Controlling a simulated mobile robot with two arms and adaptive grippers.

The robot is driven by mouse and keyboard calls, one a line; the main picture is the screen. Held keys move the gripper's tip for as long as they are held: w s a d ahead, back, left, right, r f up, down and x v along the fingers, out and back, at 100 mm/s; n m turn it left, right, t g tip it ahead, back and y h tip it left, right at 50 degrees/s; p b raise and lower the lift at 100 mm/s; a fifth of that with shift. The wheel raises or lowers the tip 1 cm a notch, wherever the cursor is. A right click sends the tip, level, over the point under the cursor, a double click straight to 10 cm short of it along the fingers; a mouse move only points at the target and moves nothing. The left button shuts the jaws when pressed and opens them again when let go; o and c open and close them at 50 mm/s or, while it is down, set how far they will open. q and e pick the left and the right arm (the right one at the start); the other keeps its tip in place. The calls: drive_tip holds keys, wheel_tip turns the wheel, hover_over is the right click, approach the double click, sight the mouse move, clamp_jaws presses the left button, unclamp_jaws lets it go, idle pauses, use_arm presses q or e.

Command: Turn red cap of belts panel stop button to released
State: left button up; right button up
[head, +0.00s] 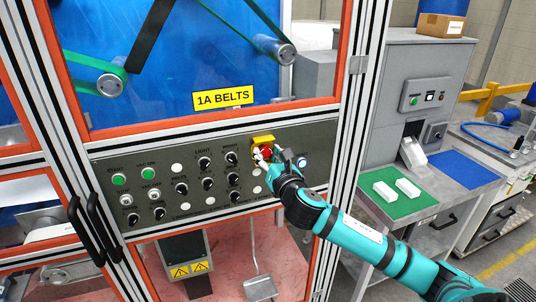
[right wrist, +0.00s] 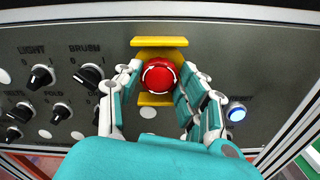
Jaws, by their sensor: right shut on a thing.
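The red cap (head: 265,154) of the stop button sits on a yellow housing (head: 263,139) on the grey belts panel (head: 210,208), under the "1A BELTS" sign (head: 223,98). In the right wrist view the round red cap (right wrist: 159,76) lies between the fingers, with yellow plates above and below it. My right gripper (head: 266,156) is shut on the red cap, a finger on each side of it. It also shows in the right wrist view (right wrist: 159,84). My left gripper is not in view.
Several black knobs (right wrist: 88,76) stand left of the red cap. A lit blue-white button (right wrist: 236,112) is close on the right. An orange-edged metal frame post (head: 352,110) stands right of the panel. Black door handles (head: 93,228) are at lower left.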

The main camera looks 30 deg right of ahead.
drive_tip(key=shift+d+r+m, duration=0.1)
drive_tip(key=shift+r+m, duration=0.1)
drive_tip(key=shift+m, duration=0.4)
drive_tip(key=shift+r, duration=0.1)
drive_tip(key=o, duration=1.2)
drive_tip(key=shift+w+f, duration=0.2)
drive_tip(key=shift+w, duration=0.05)
drive_tip(key=shift+f, duration=0.1)
drive_tip(key=shift+s, duration=0.3)
drive_tip(key=v, duration=0.7)
